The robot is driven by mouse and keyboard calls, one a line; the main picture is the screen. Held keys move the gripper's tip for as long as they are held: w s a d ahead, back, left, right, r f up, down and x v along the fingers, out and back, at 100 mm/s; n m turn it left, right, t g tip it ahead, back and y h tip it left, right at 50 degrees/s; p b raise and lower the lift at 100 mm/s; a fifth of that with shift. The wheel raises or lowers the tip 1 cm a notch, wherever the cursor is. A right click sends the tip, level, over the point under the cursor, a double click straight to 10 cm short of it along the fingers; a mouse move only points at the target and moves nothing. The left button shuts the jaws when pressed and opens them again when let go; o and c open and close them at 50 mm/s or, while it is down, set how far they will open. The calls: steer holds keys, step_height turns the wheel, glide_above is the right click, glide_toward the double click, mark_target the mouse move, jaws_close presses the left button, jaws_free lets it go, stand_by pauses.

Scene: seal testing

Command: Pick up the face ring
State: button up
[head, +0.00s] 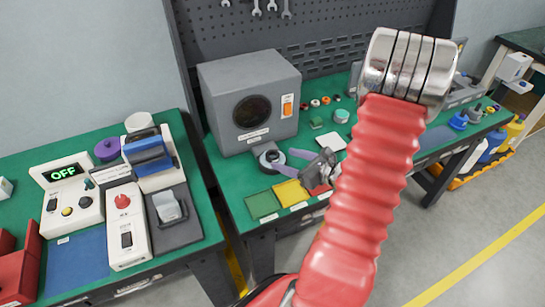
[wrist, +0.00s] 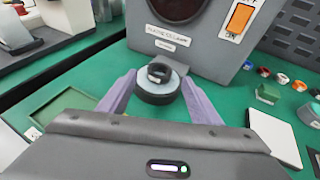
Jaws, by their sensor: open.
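A dark ring (wrist: 160,72), which looks like the face ring, lies on a round pale-topped black stand (wrist: 160,97) in front of the grey chamber. In the head view the ring (head: 272,156) and stand show at the left end of the middle bench. My gripper (wrist: 158,84) is open, its two purple fingers one on each side of the stand in the wrist view. The ring shows between the fingertips, and I cannot tell whether they touch it. In the head view my gripper (head: 282,161) is just right of the stand, partly behind my red arm.
The grey chamber (head: 249,100) with a round window and orange switch stands close behind the stand. A green square (head: 263,204) and a yellow square (head: 290,192) lie at the bench's front. Small coloured rings and a white plate (wrist: 273,135) are to the right.

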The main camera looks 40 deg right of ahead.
mark_target(269, 153)
steer(key=shift+w, duration=0.1)
steer(key=shift+x, duration=2.6)
steer(key=shift+c, duration=0.5)
steer(key=c, duration=1.1)
steer(key=shift+r, duration=4.95)
